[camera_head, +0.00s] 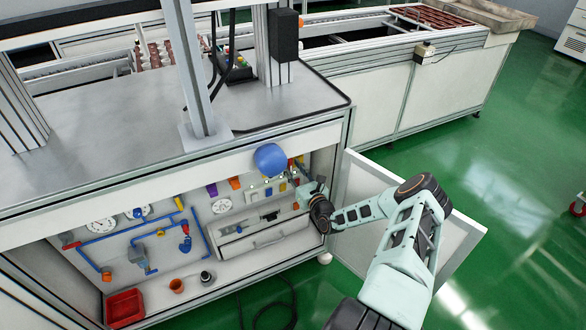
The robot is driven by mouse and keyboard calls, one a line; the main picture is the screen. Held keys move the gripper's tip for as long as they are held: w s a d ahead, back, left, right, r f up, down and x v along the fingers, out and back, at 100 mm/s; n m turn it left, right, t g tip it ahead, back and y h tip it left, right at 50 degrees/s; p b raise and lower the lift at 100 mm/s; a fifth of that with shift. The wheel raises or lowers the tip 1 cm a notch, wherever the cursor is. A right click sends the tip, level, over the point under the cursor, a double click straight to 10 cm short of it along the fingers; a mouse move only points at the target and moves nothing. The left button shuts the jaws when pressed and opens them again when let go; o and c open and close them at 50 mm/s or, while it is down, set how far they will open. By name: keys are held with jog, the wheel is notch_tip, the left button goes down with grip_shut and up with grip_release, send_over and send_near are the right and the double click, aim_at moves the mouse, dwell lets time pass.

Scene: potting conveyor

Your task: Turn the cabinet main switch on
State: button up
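The cabinet (170,190) stands open under the grey worktop, with its white door (462,240) swung out to the right. Inside, a panel carries small blue, yellow and green controls (268,191) at the upper right. I cannot tell which part is the main switch; it may be among these or hidden behind my gripper. My gripper (306,193) is at the right end of the panel, just inside the opening. My arm reaches in from the lower right, in front of the door. The fingers are too small and covered to show whether they are open or touching anything.
A blue dome (270,158) sits at the cabinet's upper front edge, left of my gripper. Blue pipes and gauges (100,225) fill the panel's left side. A dark cable lies outside on the green floor.

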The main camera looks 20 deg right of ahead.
jog(key=s, duration=1.2)
jog(key=shift+d, duration=0.2)
